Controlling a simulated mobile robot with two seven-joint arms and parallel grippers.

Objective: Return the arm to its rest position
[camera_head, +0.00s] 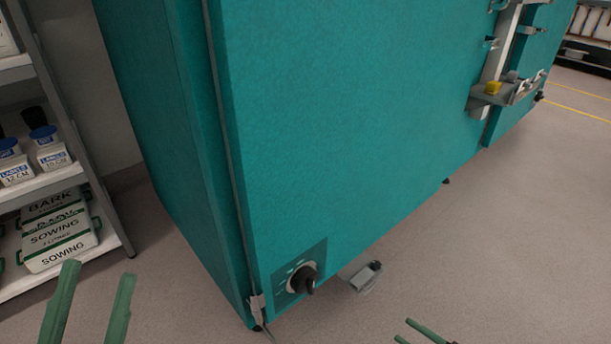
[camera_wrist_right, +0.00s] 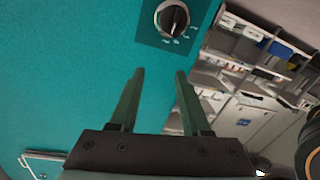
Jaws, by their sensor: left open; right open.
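My left gripper (camera_head: 92,300) shows as two green fingers at the lower left in the head view. It is open, with nothing visible between the fingers. My right gripper (camera_head: 415,333) shows only its green fingertips at the bottom edge of the head view. In the right wrist view its two fingers (camera_wrist_right: 157,100) stand apart and empty. Beyond them is the teal chamber front (camera_wrist_right: 70,80) with a black rotary knob (camera_wrist_right: 173,18) at the top. The same knob (camera_head: 303,279) sits on a panel low on the teal chamber (camera_head: 340,120) in the head view. The arms are mostly out of view.
A shelf rack (camera_head: 105,215) with label pots (camera_head: 50,148) and sowing bags (camera_head: 60,240) stands at the left. A small grey device (camera_head: 362,277) is by the chamber's lower edge. A grey bracket (camera_head: 490,98) projects from the chamber at the right. Floor is open at the lower right.

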